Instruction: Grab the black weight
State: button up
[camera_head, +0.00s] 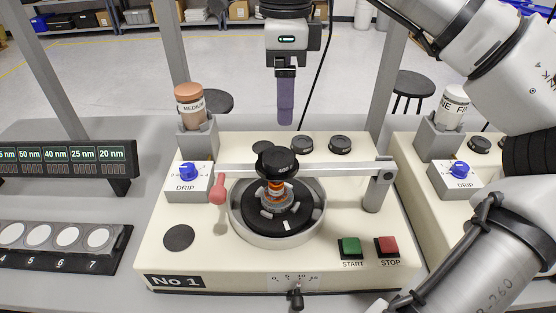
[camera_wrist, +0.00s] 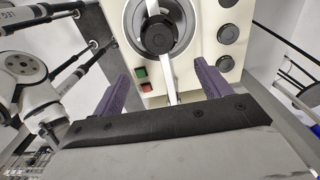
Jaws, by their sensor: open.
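A round black weight (camera_head: 278,160) with pale lettering sits on the lever arm (camera_head: 335,170) of the machine marked No 1, above the turntable. In the wrist view this weight (camera_wrist: 158,35) is beyond the fingertips, near the top centre. Several other black weights, such as one at the back right (camera_head: 340,144), rest on the machine top; some also show in the wrist view at the right (camera_wrist: 228,33). My gripper (camera_head: 285,118) points down, above and behind the lever weight in the head view. Its purple fingers (camera_wrist: 165,78) are apart and empty in the wrist view.
A bottle (camera_head: 189,100) stands in a grey holder at the left. A red-knobbed handle (camera_head: 218,188) ends the lever. Green (camera_head: 349,247) and red (camera_head: 387,246) buttons are at the front right. A second machine (camera_head: 420,190) stands at the right. A sample rack (camera_head: 60,240) lies left.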

send_over(278, 155)
jog(key=f, duration=0.6)
jog(key=shift+s+d+f, duration=0.15)
jog(key=shift+d+f, duration=0.1)
jog(key=shift+d, duration=0.15)
jog(key=shift+a+f+p, duration=0.2)
jog(key=shift+f+p, duration=0.35)
jog(key=shift+f, duration=0.8)
jog(key=shift+a+f+p, duration=0.2)
jog(key=shift+f+p, duration=0.35)
jog(key=shift+f, duration=0.8)
jog(key=shift+c, duration=0.5)
jog(key=c, duration=1.2)
jog(key=shift+c, duration=0.3)
jog(key=shift+r, duration=0.15)
